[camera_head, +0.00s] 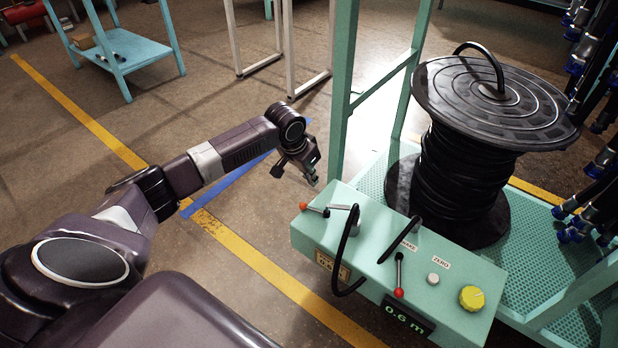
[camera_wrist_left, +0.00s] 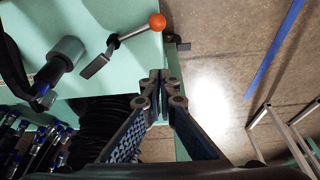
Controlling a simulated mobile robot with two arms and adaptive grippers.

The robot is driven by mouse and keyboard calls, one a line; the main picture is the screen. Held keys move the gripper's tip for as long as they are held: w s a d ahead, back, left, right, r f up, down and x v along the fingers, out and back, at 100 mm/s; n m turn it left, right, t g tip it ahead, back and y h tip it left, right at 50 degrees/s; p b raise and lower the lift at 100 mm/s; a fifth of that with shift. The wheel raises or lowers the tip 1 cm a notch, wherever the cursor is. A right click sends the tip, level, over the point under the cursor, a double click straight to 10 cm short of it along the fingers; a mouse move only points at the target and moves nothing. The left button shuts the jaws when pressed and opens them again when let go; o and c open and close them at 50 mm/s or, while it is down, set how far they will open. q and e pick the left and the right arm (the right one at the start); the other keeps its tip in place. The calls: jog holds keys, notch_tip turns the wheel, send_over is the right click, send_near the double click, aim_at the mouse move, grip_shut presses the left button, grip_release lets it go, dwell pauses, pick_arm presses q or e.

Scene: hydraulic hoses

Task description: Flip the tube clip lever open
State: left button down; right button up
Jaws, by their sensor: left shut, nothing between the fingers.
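The tube clip lever (camera_head: 314,210), with an orange ball on its end, is at the near-left end of the teal control box (camera_head: 447,264). A black hose (camera_head: 348,262) loops past it. In the left wrist view the lever's orange ball (camera_wrist_left: 157,22) is above the fingertips, and its metal arm (camera_wrist_left: 128,36) runs down-left from it. My left gripper (camera_head: 316,182) is just beyond the box's left end, apart from the lever in the head view. Its fingertips (camera_wrist_left: 160,76) are together in the left wrist view, with nothing between them. My right gripper is not in view.
A second lever with a red ball (camera_head: 399,293), a white button (camera_head: 433,278) and a yellow knob (camera_head: 472,298) are on the box. A large black hose reel (camera_head: 465,165) stands behind. A teal frame post (camera_head: 344,90) rises near my gripper.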

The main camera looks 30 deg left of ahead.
pick_arm(q)
jog(key=b+x, duration=0.2)
jog(key=x, duration=0.4)
jog(key=shift+s+f, duration=0.15)
jog(key=shift+f, duration=0.05)
jog(key=shift+s+a, duration=0.25)
jog(key=shift+s, duration=0.8)
jog(key=shift+s+f, duration=0.15)
jog(key=shift+s, duration=0.7)
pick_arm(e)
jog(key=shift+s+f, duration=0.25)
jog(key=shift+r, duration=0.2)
pick_arm(q)
jog(key=shift+s+p, duration=0.15)
jog(key=shift+p, duration=0.5)
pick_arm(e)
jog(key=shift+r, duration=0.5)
